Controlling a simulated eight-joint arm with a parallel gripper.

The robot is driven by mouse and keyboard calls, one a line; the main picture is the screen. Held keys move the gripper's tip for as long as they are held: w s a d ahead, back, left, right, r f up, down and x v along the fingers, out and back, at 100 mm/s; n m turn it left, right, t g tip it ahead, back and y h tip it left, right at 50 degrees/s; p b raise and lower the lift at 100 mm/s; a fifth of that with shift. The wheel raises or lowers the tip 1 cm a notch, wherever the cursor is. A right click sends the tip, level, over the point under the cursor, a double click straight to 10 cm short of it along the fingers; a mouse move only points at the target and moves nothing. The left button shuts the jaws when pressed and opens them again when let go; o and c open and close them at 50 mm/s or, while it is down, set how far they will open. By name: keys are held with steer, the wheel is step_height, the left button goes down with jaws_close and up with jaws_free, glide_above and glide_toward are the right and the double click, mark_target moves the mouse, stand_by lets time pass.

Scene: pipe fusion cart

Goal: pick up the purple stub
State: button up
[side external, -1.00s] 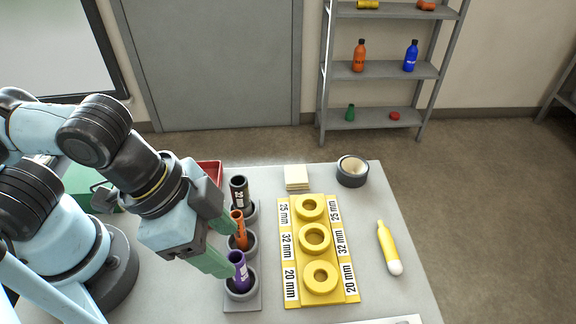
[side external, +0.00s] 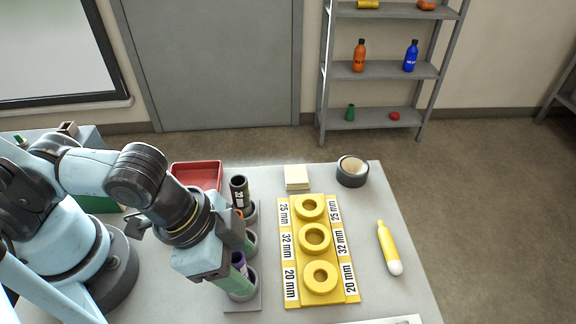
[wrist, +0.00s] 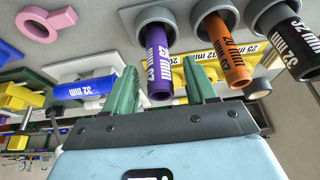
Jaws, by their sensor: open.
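The purple stub (side external: 239,261) stands in the front grey cup of a grey holder (side external: 256,299). In the side view my gripper's green fingers (side external: 239,260) are down at it and partly hide it. In the wrist view the purple stub (wrist: 158,62) shows between the two spread green fingers of my gripper (wrist: 159,68), with visible gaps on both sides. My gripper is open. An orange stub (side external: 238,213), mostly hidden behind my gripper in the side view, and a black stub (side external: 239,188) stand in the other cups; the orange one (wrist: 225,50) is close beside one finger in the wrist view.
A yellow labelled board (side external: 299,232) with three yellow rings lies right of the holder. A red tray (side external: 197,176), cream pads (side external: 297,177), a tape roll (side external: 352,171) and a yellow tube with a white end (side external: 388,246) are also on the table.

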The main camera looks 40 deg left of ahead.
steer(key=shift+x, duration=0.75)
jaws_close()
